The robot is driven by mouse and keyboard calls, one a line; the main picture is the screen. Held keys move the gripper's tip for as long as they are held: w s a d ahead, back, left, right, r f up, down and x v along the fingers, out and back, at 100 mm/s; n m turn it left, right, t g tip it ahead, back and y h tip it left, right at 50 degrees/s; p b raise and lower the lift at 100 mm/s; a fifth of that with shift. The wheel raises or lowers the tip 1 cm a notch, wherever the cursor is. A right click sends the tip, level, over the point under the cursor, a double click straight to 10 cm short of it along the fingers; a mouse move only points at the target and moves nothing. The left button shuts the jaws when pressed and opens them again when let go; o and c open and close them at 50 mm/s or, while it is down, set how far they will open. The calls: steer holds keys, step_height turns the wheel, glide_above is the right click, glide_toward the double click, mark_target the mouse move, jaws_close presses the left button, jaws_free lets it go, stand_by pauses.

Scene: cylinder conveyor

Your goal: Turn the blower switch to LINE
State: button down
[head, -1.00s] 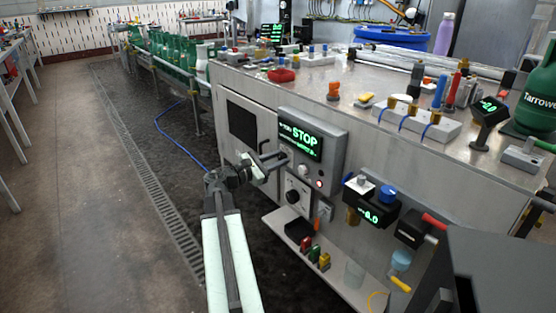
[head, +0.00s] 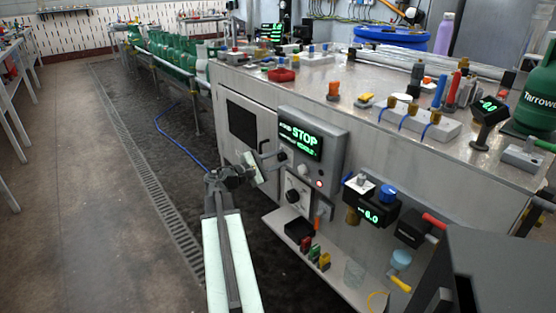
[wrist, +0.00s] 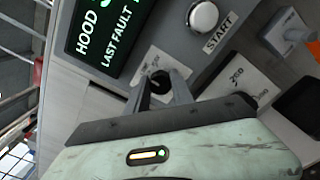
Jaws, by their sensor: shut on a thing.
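The grey control box (head: 338,150) is on the front of the steel cabinet, with a green-lit STOP screen (head: 300,138). In the wrist view a small black switch knob (wrist: 158,83) sits on a pale label plate (wrist: 152,64) below the screen (wrist: 108,32). I cannot read that plate. My gripper (head: 281,156) is at the left of the box. In the wrist view my gripper (wrist: 161,82) has its two fingers closed around the knob, which is partly hidden between the tips. Which position the knob points to cannot be told.
A white START button (wrist: 203,16) is close to my fingers. A red-lit button (head: 320,184) is on the same box. A larger black dial (head: 292,197) is below. A shelf (head: 330,268) with small coloured parts juts out underneath. The floor at left is clear.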

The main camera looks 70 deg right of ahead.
steer(key=shift+w+d, duration=0.1)
steer(key=c, duration=1.1)
jaws_free()
steer(key=v, duration=0.8)
